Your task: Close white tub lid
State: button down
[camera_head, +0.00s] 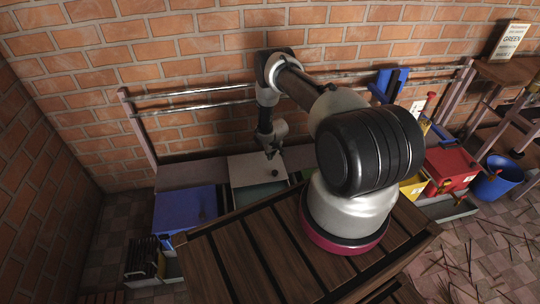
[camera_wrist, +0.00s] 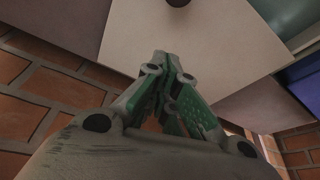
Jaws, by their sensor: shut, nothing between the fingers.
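The white tub's lid (camera_head: 250,170) is a pale flat panel with a small dark knob (camera_head: 275,173), towards the back of the tub (camera_head: 262,195). A grey-green area shows in front of the lid, so the tub looks partly uncovered. I cannot tell whether the lid is tilted or lies flat. My gripper (camera_head: 272,154) points down at the lid's back part, behind the knob. In the wrist view the lid (camera_wrist: 200,45) fills the middle, with the knob (camera_wrist: 178,2) at the top edge. My gripper's fingers (camera_wrist: 165,68) are together and empty; contact with the lid is unclear.
A blue tub (camera_head: 185,208) stands left of the white one. Yellow (camera_head: 413,187) and red (camera_head: 450,168) tubs stand to the right, with a blue bucket (camera_head: 495,178) beyond. A brick wall (camera_head: 200,90) and metal rails (camera_head: 190,104) are behind. A slatted wooden top (camera_head: 240,255) is in front.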

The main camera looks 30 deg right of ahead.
send_over(269, 168)
jog(key=w, duration=0.2)
notch_tip(269, 168, down, 6)
jog(key=shift+s+d+f, duration=0.1)
jog(key=shift+s, duration=1.95)
